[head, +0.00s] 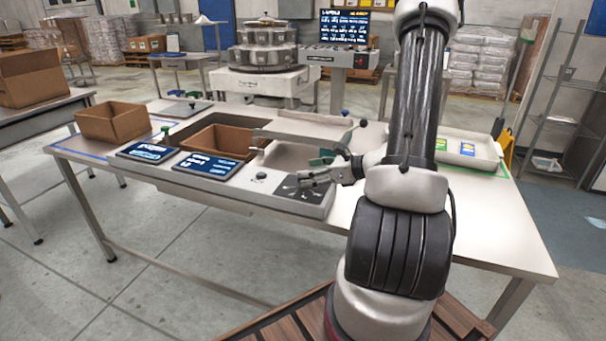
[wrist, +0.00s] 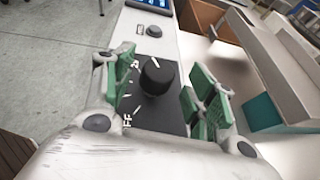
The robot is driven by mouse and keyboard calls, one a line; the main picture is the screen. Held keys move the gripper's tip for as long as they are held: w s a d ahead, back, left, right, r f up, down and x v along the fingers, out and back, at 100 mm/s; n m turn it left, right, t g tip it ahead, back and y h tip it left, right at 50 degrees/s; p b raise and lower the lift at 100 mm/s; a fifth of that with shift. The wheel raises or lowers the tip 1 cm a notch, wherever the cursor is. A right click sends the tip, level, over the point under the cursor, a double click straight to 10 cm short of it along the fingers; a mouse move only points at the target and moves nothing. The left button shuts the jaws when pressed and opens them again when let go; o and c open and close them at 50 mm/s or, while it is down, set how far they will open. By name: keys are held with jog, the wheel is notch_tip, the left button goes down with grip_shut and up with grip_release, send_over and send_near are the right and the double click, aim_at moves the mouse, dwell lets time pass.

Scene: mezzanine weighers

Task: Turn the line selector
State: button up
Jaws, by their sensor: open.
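The line selector is a black round knob (wrist: 155,77) on a dark plate with white marks, some of its lettering cut off. In the wrist view it stands between the two green-padded fingers of my gripper (wrist: 160,88), with a gap on each side. The fingers are open and hold nothing. In the head view my gripper (head: 322,168) is over the right end of the grey control panel (head: 262,193). The knob is hidden there behind my gripper, while part of its dark plate (head: 290,190) shows.
A small round button (wrist: 155,31) sits beyond the selector plate. Two dark screens (head: 208,165) lie to the panel's left. A brown box (head: 215,142) sits in the table opening behind. A tray (head: 465,146) with coloured packets stands at right. The front right tabletop (head: 480,235) is clear.

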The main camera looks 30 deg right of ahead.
jog(key=shift+x, duration=1.55)
jog(key=c, duration=1)
